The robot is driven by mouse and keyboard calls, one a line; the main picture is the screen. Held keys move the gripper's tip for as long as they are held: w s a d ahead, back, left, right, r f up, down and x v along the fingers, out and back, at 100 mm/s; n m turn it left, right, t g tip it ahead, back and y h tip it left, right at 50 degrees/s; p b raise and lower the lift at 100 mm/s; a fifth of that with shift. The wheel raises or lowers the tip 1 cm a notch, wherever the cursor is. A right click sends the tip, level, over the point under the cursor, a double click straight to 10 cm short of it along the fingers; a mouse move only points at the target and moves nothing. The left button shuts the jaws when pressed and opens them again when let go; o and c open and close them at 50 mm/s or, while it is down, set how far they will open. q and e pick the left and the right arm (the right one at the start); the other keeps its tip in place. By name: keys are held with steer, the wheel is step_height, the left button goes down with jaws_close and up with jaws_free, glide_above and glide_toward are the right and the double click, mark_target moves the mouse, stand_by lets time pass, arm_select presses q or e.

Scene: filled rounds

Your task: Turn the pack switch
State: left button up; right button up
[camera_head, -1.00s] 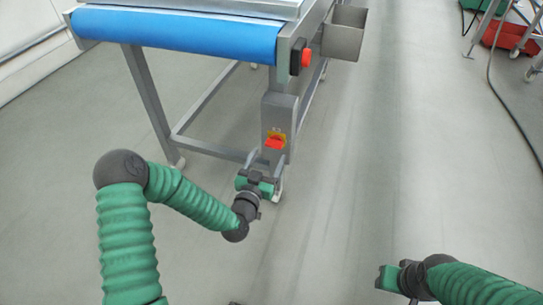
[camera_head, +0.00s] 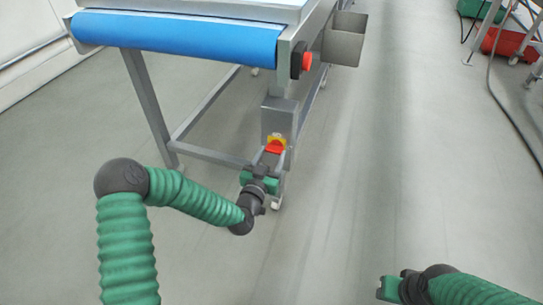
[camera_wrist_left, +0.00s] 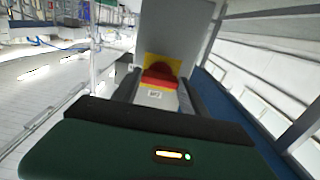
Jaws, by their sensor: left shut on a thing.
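The pack switch is a red knob (camera_head: 274,148) on a yellow plate (camera_head: 278,138), fixed to a grey box (camera_head: 279,115) on the near leg of the conveyor. My left gripper (camera_head: 269,158) is at the knob, shut on it from the front. In the left wrist view the red knob (camera_wrist_left: 159,78) sits between the two dark fingers, with the yellow plate behind it and a small white label (camera_wrist_left: 155,94) below. The fingers partly hide the knob in the head view. My right gripper (camera_head: 394,286) is low at the right, away from the switch; its jaw opening is unclear.
A blue conveyor belt (camera_head: 175,36) on a grey frame stands above and left of the switch. A red push button (camera_head: 307,61) is above the box, beside a grey metal bin (camera_head: 344,42).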

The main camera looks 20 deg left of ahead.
arm_select(q)
steer(key=shift+r+n+p, duration=0.1)
steer(key=shift+n+p, duration=1)
steer(key=shift+n, duration=0.1)
steer(key=shift+n+p, duration=1)
steer(key=shift+n, duration=0.7)
steer(key=shift+f, duration=0.2)
steer(key=o, duration=1.4)
